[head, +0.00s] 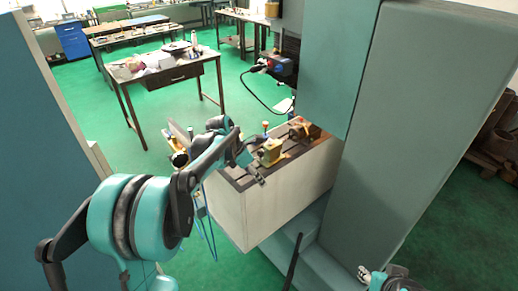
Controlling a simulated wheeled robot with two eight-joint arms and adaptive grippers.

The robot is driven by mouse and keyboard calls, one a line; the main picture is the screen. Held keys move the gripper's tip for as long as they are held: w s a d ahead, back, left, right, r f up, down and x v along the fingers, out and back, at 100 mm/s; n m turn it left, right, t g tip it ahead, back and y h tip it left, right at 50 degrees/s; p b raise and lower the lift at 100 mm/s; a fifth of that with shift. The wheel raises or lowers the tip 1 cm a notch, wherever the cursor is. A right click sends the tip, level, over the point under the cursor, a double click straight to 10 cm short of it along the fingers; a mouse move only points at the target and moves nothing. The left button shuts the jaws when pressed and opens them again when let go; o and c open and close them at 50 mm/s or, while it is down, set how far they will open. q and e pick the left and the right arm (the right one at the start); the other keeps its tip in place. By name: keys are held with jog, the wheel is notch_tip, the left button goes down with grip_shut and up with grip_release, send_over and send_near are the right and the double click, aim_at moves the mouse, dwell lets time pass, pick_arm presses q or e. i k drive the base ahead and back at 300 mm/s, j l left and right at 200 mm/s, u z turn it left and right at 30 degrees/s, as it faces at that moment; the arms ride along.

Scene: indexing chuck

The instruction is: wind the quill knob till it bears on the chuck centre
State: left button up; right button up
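A small yellow block-like unit (270,152), possibly the one with the quill, stands on the dark slotted top of a pale cabinet. A brown and brass-coloured round part (304,131), probably the chuck, sits behind it to the right. The quill knob is too small to make out, and I cannot tell whether anything bears on the chuck centre. My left gripper (257,177) is at the front left edge of the top, close to the yellow unit; its fingers are too small to read. A part of my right arm shows at the bottom edge, its gripper not clearly visible.
The pale cabinet (290,195) has a slotted top (241,177). A tall green-grey column (410,130) stands close on its right. A cable with a blue and red box (284,66) hangs behind. A cluttered workbench (160,75) stands farther back; green floor is clear between.

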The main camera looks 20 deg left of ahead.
aim_at(260, 153)
jog(key=i+j, duration=0.25)
jog(key=i, duration=0.2)
jog(key=i+j, duration=0.2)
jog(key=i, duration=0.25)
jog(key=i+j, duration=0.25)
jog(key=i, duration=0.25)
